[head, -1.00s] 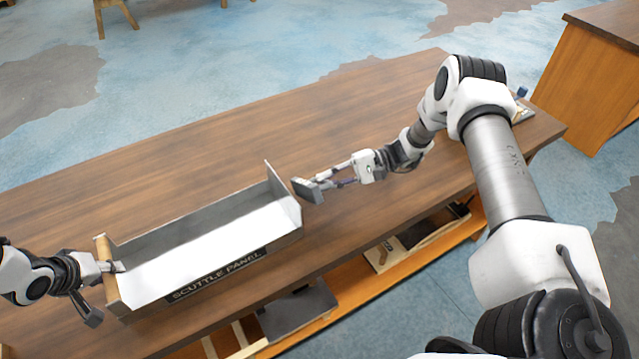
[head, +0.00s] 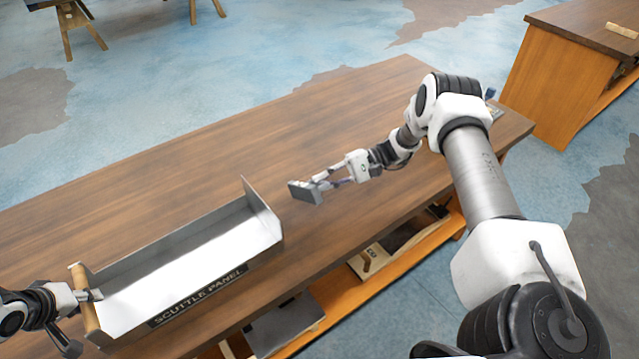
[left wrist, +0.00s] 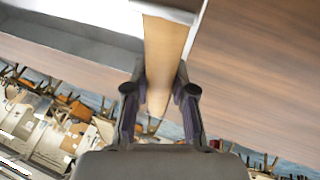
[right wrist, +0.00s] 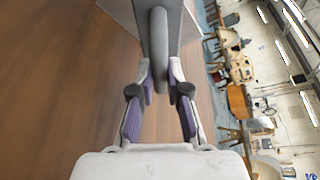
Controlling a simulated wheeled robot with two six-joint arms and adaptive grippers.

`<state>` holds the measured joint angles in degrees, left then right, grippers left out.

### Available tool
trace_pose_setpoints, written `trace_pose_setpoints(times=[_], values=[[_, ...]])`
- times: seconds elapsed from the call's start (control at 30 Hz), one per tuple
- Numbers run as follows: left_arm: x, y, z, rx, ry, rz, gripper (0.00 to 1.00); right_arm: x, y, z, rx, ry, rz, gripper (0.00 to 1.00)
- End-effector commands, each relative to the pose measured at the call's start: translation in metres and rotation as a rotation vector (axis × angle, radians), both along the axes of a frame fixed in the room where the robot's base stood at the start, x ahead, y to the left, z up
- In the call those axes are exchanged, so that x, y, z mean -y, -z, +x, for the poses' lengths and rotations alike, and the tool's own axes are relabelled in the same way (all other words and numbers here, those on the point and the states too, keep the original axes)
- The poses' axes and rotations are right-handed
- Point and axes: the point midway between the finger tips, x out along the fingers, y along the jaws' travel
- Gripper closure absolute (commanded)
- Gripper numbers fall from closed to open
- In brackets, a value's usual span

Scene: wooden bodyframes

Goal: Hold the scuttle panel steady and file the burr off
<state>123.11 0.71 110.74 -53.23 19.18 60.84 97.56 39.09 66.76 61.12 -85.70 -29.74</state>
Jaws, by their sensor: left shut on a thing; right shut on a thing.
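The scuttle panel (head: 190,277) is a shiny grey metal trough with its name on a black front label. It lies along the front of the wooden bench, with an upright flange at its right end and a wooden strip (head: 82,297) at its left end. My left gripper (head: 90,296) is shut on that strip, which also shows between the fingers in the left wrist view (left wrist: 163,60). My right gripper (head: 322,183) is shut on a grey flat-faced file (head: 304,192), held right of the panel's end flange with a gap between. I cannot make out the burr.
The wooden bench (head: 330,125) is clear behind the panel. Dark sheets and wooden pieces lie on the shelf (head: 390,258) below its front edge. Another wooden bench (head: 565,75) stands at the far right, and trestles (head: 75,25) stand at the back left.

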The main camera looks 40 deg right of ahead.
Motion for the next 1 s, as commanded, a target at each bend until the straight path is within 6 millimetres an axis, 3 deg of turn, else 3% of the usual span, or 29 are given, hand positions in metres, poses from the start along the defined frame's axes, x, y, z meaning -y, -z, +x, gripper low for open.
trace_pose_setpoints(times=[0.3, 0.33, 0.4, 0.77, 1.0], values=[[0.000, 0.000, 0.000, -0.001, -0.002, -0.001, 1.00, -0.001, -0.001, 0.000, 0.000, 0.000, 0.001, 1.00], [0.000, 0.000, 0.000, -0.001, -0.002, -0.001, 0.69, -0.001, -0.001, 0.000, 0.000, 0.000, 0.001, 1.00], [0.000, 0.000, 0.000, -0.001, -0.002, -0.001, 0.46, -0.001, -0.001, 0.000, 0.000, 0.000, 0.001, 1.00], [-0.001, -0.004, -0.001, 0.000, -0.001, 0.000, 0.46, -0.001, -0.001, 0.000, 0.001, 0.000, 0.002, 1.00], [-0.013, -0.045, -0.018, 0.003, -0.004, -0.002, 0.46, -0.001, -0.001, 0.000, 0.001, 0.000, 0.002, 1.00]])
